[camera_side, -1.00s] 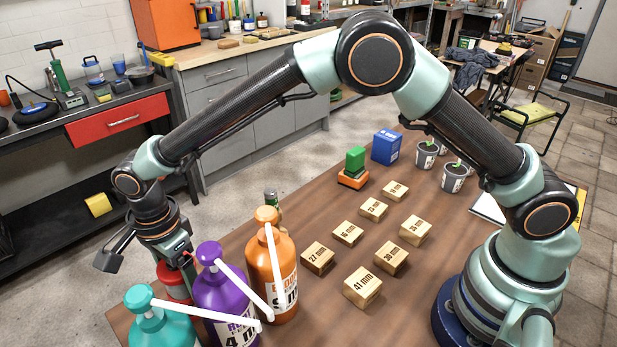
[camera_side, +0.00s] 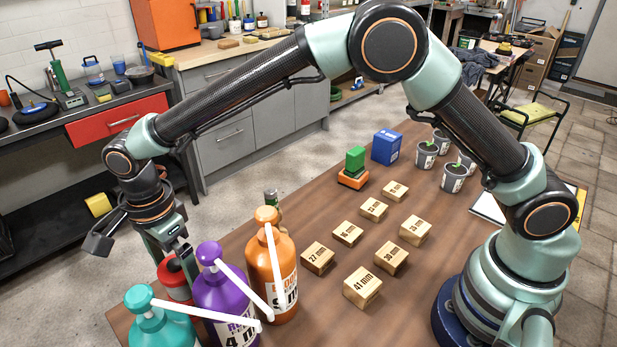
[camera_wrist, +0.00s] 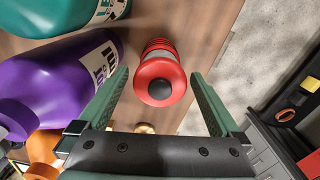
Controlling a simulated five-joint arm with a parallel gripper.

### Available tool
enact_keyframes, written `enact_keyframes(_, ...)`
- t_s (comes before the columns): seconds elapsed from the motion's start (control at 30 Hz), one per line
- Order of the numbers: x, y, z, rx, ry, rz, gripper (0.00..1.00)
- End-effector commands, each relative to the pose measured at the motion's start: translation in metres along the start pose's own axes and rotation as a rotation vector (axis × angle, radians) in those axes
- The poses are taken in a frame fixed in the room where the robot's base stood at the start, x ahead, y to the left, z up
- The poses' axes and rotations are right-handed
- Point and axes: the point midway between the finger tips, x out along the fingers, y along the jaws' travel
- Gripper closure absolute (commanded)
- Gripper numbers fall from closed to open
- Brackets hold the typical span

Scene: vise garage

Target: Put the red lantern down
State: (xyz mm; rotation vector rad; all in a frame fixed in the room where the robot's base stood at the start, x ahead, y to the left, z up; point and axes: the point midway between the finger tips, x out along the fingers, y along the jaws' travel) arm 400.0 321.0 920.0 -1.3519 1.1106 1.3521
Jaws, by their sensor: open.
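The red lantern (camera_wrist: 160,78) stands upright on the wooden table. In the wrist view I see its round red top with a dark centre. In the side view the lantern (camera_side: 172,272) is partly hidden behind the purple bottle. My gripper (camera_wrist: 159,90) is open, with a finger on each side of the lantern and a gap to both. In the side view my gripper (camera_side: 172,262) hangs over and around the lantern, and its fingertips are partly hidden.
A purple pump bottle (camera_side: 222,290), a teal one (camera_side: 155,322) and an orange one (camera_side: 272,270) stand close to the lantern. Several numbered wooden blocks (camera_side: 362,287) lie farther right. The table's left edge is close to the lantern.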

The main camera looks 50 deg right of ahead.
Motion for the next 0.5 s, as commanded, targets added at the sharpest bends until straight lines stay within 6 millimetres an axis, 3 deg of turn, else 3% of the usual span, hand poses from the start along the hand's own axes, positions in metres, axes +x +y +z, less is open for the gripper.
enact_keyframes(0.2,-0.048,-0.001,0.001,0.0,-0.003,-0.005,0.0)
enact_keyframes(0.5,-0.085,0.0,0.0,0.0,-0.001,-0.001,0.0)
